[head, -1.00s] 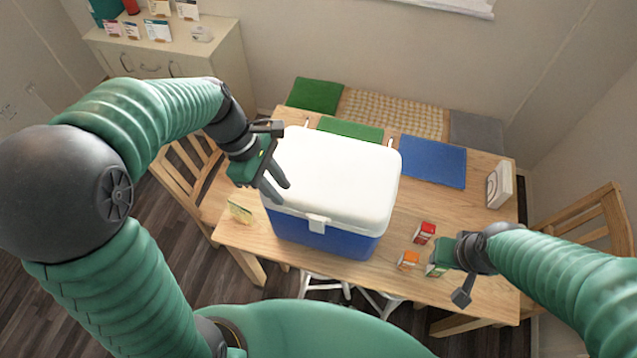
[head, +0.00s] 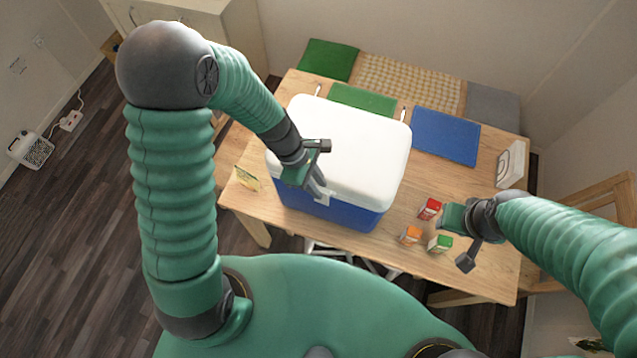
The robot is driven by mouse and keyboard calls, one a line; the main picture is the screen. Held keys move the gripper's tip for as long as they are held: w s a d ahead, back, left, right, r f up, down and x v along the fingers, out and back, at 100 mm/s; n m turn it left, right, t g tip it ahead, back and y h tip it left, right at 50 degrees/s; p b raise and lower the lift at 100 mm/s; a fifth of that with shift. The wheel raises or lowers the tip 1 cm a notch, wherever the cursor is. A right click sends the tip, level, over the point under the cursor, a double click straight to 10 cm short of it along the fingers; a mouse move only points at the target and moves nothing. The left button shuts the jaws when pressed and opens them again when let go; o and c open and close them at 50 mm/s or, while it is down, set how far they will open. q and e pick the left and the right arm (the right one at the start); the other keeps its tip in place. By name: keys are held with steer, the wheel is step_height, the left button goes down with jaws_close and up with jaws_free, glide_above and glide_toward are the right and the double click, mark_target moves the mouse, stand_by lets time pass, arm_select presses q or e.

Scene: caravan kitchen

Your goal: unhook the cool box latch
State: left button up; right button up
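The cool box (head: 340,208) has a blue body and a white lid (head: 350,150) that lies closed on top. It stands on the wooden table. Its pale latch (head: 326,199) is at the middle of the front side, just below the lid rim, and is partly hidden by my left gripper. My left gripper (head: 320,189) is at the latch, its fingers pointing down at it. Contact and the finger gap are unclear. My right gripper (head: 442,220) is over the table to the right of the box, near the small cartons; its fingertips are not clearly seen.
Red (head: 430,208), orange (head: 410,235) and green (head: 440,244) cartons stand right of the box. Blue (head: 445,135) and green (head: 362,100) mats lie behind; a white box (head: 510,164) stands far right.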

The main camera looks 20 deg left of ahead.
arm_select(q)
steer(key=shift+s+d+f, duration=0.1)
steer(key=shift+s+d, duration=0.15)
steer(key=shift+s, duration=0.25)
steer(key=shift+w+f, duration=0.1)
steer(key=shift+w, duration=0.2)
steer(key=c, duration=0.6)
jaws_close()
